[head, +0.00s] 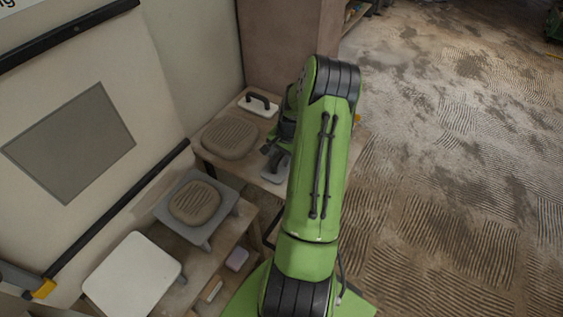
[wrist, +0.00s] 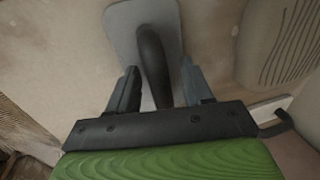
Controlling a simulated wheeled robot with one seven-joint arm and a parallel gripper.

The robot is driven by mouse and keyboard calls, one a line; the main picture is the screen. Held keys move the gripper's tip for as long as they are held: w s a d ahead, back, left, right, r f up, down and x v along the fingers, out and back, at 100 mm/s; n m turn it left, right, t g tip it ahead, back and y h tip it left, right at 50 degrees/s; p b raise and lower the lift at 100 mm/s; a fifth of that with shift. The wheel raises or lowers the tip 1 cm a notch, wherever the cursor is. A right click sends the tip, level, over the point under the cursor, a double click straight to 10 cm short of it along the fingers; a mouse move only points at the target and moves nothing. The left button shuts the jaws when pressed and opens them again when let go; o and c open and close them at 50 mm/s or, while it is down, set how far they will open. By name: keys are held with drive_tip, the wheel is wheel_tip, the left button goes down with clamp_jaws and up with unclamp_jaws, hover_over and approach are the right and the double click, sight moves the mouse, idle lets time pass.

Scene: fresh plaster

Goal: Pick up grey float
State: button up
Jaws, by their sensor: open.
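The grey float (wrist: 124,28) lies flat on a wooden tabletop in the wrist view, its dark handle facing up. In the head view part of the float (head: 269,177) shows at the table's edge, the rest hidden by my arm. My gripper (wrist: 159,70) is open above it, with one finger on each side of the handle. The handle runs between the fingers towards the palm. I cannot tell whether either finger touches it.
A white float with a black handle (head: 258,104) lies farther back on the table, near a ribbed tan pad (head: 229,138). A second ribbed pad (head: 194,202) sits on a grey stand (head: 222,229). A white board (head: 132,275) is nearer. The right floor is open.

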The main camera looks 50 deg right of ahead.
sight(280, 153)
drive_tip(key=shift+c, duration=0.4)
clamp_jaws()
wheel_tip(280, 153, up, 10)
drive_tip(key=shift+r+p, duration=0.1)
drive_tip(key=shift+p, duration=0.85)
